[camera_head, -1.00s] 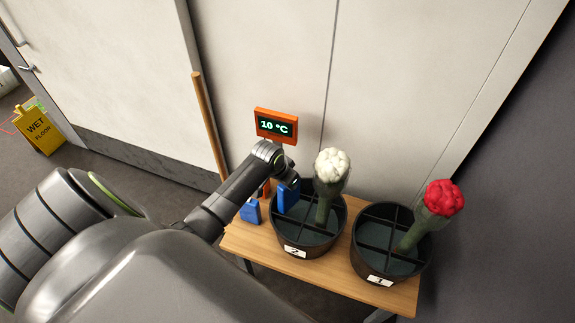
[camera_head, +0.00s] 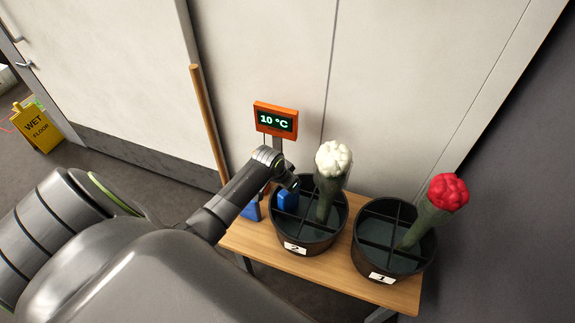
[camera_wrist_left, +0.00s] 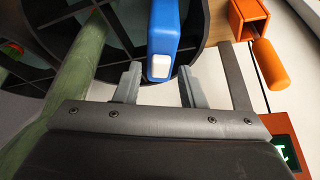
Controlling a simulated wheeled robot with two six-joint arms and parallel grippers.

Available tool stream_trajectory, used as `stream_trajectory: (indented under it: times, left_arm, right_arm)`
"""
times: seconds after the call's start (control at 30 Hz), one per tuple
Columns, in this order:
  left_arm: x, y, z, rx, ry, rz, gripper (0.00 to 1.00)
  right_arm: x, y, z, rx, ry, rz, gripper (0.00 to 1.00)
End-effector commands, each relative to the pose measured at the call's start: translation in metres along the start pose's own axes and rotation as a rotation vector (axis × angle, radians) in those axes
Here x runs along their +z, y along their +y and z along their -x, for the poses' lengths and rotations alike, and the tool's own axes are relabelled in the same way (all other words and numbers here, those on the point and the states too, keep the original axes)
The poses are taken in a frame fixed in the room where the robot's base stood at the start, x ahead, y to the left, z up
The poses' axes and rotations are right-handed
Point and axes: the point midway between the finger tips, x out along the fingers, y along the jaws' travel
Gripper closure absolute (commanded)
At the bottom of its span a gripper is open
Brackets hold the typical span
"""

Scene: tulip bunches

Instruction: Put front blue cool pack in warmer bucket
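A blue cool pack (camera_head: 287,200) with a white cap stands in the left rear part of the black divided bucket labelled 2 (camera_head: 302,247). My left gripper (camera_head: 292,184) is just above it. In the left wrist view the left gripper (camera_wrist_left: 161,85) is open, its fingers apart on both sides of the pack (camera_wrist_left: 163,28), with gaps visible. A second blue pack (camera_head: 251,211) is on the table's left end, partly hidden by my arm. The bucket labelled 1 (camera_head: 383,270) is at the right and shows no pack. My right gripper is not in view.
White tulips (camera_head: 333,160) stand in bucket 2, red tulips (camera_head: 447,192) in bucket 1. An orange-framed display (camera_head: 276,119) reading 10 °C stands behind the wooden table (camera_head: 336,281). An orange holder (camera_wrist_left: 246,14) and orange cylinder (camera_wrist_left: 270,64) show in the wrist view.

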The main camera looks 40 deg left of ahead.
Motion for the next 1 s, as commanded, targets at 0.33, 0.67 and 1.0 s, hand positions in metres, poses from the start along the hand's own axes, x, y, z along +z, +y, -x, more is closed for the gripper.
stream_trajectory:
  times: [0.33,0.67,1.0]
  left_arm:
    - [0.002,0.000,-0.001,0.000,-0.005,0.001,0.46]
    - [0.001,-0.001,0.021,-0.001,-0.001,-0.001,0.46]
    - [0.000,-0.001,0.080,-0.002,0.002,-0.001,0.46]
  right_arm:
    - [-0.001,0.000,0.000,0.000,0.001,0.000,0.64]
    - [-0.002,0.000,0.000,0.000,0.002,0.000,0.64]
    - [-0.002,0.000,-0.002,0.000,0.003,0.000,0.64]
